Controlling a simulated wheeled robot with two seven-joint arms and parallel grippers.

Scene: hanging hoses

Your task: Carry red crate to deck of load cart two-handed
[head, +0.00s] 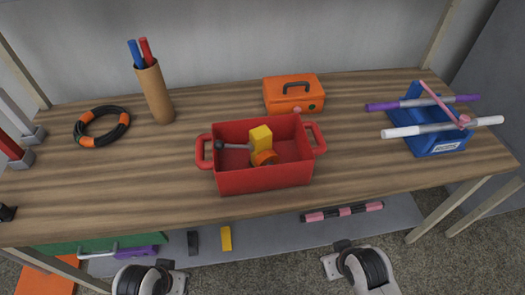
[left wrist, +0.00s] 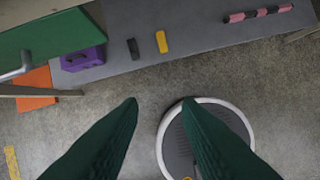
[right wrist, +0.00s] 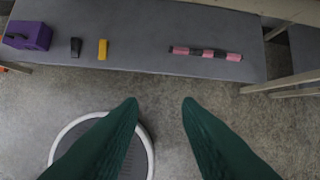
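The red crate (head: 265,179) stands upright on the wooden workbench, near its front middle, with a handle on its left and right sides. Inside it lie a yellow block (head: 261,136), an orange ring-like piece (head: 264,158) and a grey bolt-like piece (head: 232,146). The load cart and its deck cannot be made out for certain. My left gripper (left wrist: 158,100) is open and empty, pointing at the floor in front of the bench. My right gripper (right wrist: 160,100) is open and empty, also over the floor.
On the workbench (head: 365,165) are an orange toolbox (head: 293,98), a holder with tubes (head: 153,92), a coiled hose (head: 90,140) and a blue rack (head: 437,141) with rods. The bench front beside the crate is clear. A lower grey shelf (head: 280,228) holds small items.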

